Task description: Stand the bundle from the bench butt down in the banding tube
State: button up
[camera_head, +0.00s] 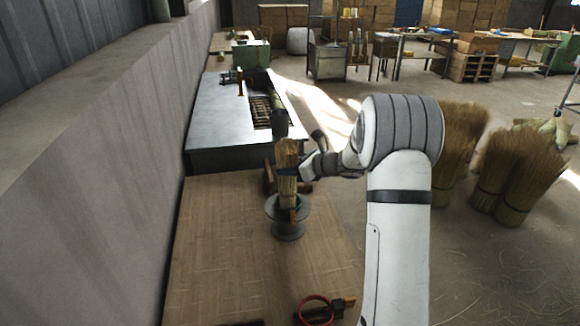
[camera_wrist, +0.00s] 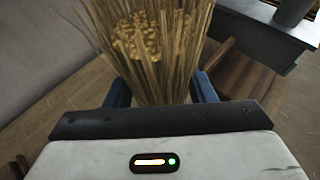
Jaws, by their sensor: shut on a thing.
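The bundle (camera_head: 287,154) of straw-coloured stalks stands upright in the head view. My gripper (camera_head: 287,174) is shut on it around its middle, reaching in from the right. The grey banding tube (camera_head: 288,229), with a wide flanged rim, stands on the wooden bench directly under the bundle. The bundle's lower end overlaps the tube's mouth; how deep it sits inside is hidden. In the wrist view the bundle (camera_wrist: 150,65) is between my blue fingers (camera_wrist: 162,92), with loose stalks around a cluster of round golden ends.
The wooden bench top (camera_head: 225,260) is mostly clear left of the tube. A red ring (camera_head: 316,309) lies at its front edge. A grey metal table (camera_head: 215,125) with equipment stands behind. Sheaves of straw (camera_head: 515,175) stand on the floor at right. A wall runs along the left.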

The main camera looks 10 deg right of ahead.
jog(key=o, duration=1)
jog(key=shift+o, duration=0.2)
jog(key=v, duration=0.8)
jog(key=shift+b, duration=0.45)
